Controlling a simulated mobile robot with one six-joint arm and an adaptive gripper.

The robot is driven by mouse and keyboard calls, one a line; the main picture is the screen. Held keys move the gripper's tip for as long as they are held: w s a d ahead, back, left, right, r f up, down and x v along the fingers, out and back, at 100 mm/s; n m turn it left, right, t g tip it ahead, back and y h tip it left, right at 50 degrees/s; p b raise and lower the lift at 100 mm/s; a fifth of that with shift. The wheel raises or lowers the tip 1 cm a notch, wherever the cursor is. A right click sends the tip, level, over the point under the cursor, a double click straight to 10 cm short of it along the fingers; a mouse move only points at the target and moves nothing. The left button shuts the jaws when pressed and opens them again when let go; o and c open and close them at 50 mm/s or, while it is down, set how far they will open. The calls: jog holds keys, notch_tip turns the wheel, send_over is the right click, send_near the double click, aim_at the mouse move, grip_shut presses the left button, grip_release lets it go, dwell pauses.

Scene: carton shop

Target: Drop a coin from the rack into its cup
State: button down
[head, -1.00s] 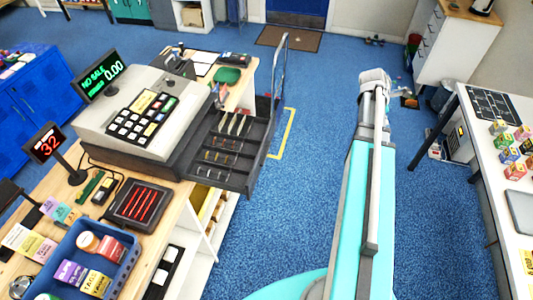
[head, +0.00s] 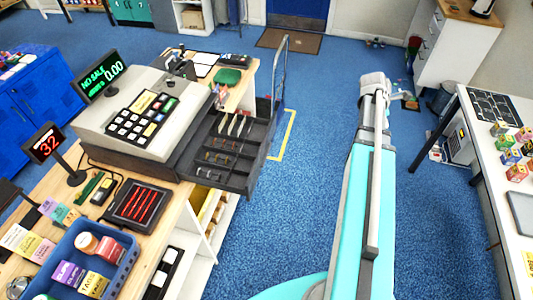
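The drawer holds compartments with upright clips at the back and small items in front, too small to identify. I cannot tell which compartment is the coin's cup. My arm reaches up the right of the view over the floor; my gripper is not visible.
A blue crate (head: 127,262) with boxes and tubs stands at the counter's front left. A red "32" display (head: 46,143) stands behind it. A tall metal frame (head: 281,80) rises beside the drawer. Blue floor (head: 265,235) lies open between.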

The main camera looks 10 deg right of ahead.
notch_tip(320, 180, down, 3)
jog(key=b, duration=0.3)
jog(key=shift+w+f, duration=0.1)
dwell(0.4)
